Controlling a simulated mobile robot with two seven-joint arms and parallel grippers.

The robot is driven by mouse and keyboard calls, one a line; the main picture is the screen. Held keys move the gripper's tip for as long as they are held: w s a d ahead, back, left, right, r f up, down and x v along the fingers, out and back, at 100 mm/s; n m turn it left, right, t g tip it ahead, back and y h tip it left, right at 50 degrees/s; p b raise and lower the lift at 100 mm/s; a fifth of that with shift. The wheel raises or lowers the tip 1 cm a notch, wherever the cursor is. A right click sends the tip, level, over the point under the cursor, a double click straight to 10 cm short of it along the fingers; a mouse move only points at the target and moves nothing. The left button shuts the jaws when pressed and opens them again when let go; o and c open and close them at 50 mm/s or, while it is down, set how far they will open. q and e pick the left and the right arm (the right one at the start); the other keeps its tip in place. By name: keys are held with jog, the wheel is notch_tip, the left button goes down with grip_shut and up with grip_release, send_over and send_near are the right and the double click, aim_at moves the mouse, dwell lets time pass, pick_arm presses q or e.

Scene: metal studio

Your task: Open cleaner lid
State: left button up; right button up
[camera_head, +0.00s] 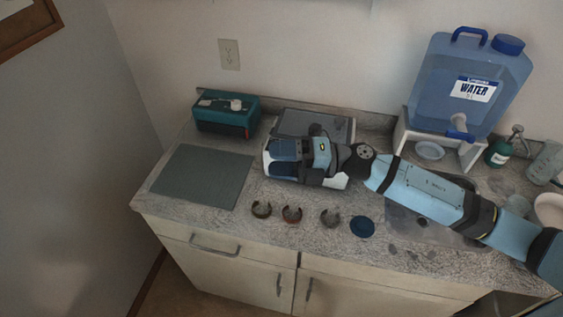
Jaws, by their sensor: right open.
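The cleaner appears to be the low white body (342,182) at the middle of the counter, mostly hidden under my right gripper. A grey lid-like panel (290,122) shows behind it, seemingly raised and tilted back; its hinge edge is hidden. My right arm comes in from the right, and my right gripper (280,158) is over the white body, in front of the panel. It is open, with nothing visible in it. I cannot tell whether it touches the cleaner. My left gripper is not in view.
A teal box (222,119) stands at the back left, behind a flat grey-green mat (203,177). Several bracelet-like rings (292,214) and a blue disc (362,227) lie along the front. A blue water jug (440,85) stands on a white stand (470,156) at the back right.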

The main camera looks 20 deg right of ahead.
jog(key=shift+a+f+m+t, duration=0.1)
jog(key=shift+m+t, duration=0.2)
jog(key=shift+m, duration=0.1)
